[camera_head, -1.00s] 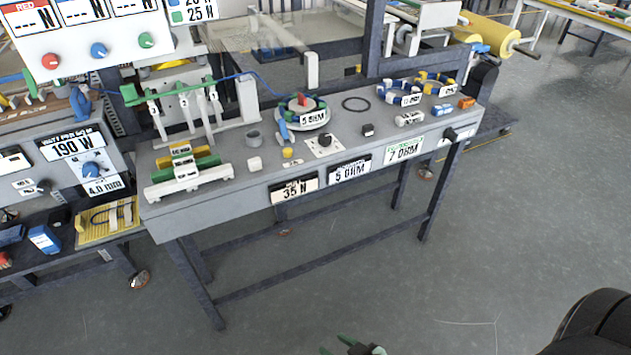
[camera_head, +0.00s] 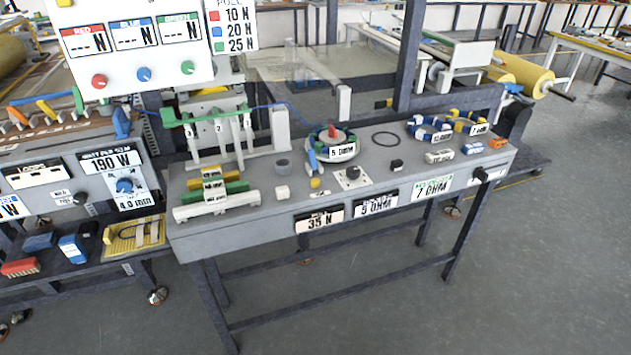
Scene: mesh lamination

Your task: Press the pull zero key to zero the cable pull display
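A grey bench (camera_head: 240,228) stands in front of me. A display reading 35 N (camera_head: 319,219) sits on its front edge. A small yellow button (camera_head: 315,183) is on the bench top behind that display, with a small white label (camera_head: 320,193) in front of it. The label text is too small to read, so I cannot tell for sure which one is the pull zero key. Neither of my grippers is in view.
Displays of 5 OHM (camera_head: 376,205) and 7 OHM (camera_head: 431,189) are to the right. Open floor (camera_head: 400,310) lies in front.

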